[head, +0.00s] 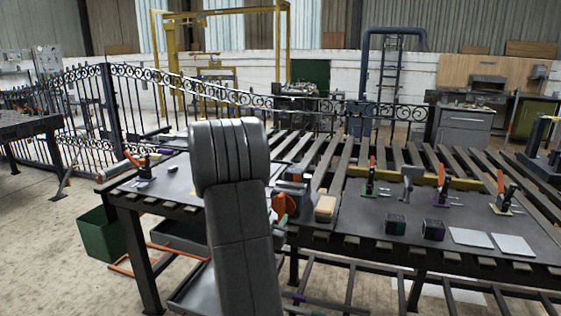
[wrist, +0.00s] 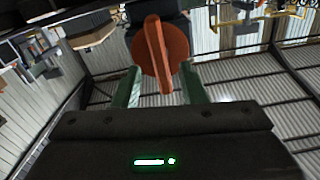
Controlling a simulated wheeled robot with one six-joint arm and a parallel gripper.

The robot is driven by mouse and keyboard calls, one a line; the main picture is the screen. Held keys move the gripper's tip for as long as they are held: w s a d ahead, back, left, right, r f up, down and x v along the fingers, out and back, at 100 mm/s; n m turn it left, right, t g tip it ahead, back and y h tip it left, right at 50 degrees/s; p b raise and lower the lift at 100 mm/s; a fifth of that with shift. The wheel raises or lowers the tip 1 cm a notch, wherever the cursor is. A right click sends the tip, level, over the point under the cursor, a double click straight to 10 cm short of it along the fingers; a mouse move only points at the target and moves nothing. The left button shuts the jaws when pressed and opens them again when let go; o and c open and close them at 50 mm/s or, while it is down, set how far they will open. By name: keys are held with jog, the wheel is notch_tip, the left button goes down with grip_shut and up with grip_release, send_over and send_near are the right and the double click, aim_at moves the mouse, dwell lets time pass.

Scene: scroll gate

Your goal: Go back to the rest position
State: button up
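My gripper (wrist: 160,78) shows in the wrist view with its two green fingers spread apart. An orange round knob with a raised bar (wrist: 158,50) stands between and just beyond the fingertips. Gaps show on both sides of the bar, so the fingers do not look closed on it. In the head view the orange knob (head: 284,206) is at the front edge of the workbench (head: 350,222), just right of my grey arm.
A sand-coloured block (head: 325,206), two dark cubes (head: 396,224), pale plates (head: 470,237) and several orange-handled clamps (head: 371,178) are on the bench. A black scroll gate (head: 110,105) stands behind at the left. A green bin (head: 103,235) is on the floor.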

aim_at(280, 210)
jog(key=x, duration=0.6)
jog(key=shift+p, duration=0.4)
jog(key=shift+s, duration=0.1)
jog(key=b+v, duration=0.2)
jog(key=v, duration=1.1)
jog(key=p+x, duration=0.2)
jog(key=x, duration=1.1)
jog(key=shift+r, duration=0.15)
jog(key=n+p, duration=0.1)
jog(key=p, duration=0.2)
jog(key=shift+r+n, duration=0.1)
jog(key=shift+n, duration=0.2)
jog(key=n+p, duration=0.4)
jog(key=p, duration=0.6)
jog(key=shift+n, duration=0.4)
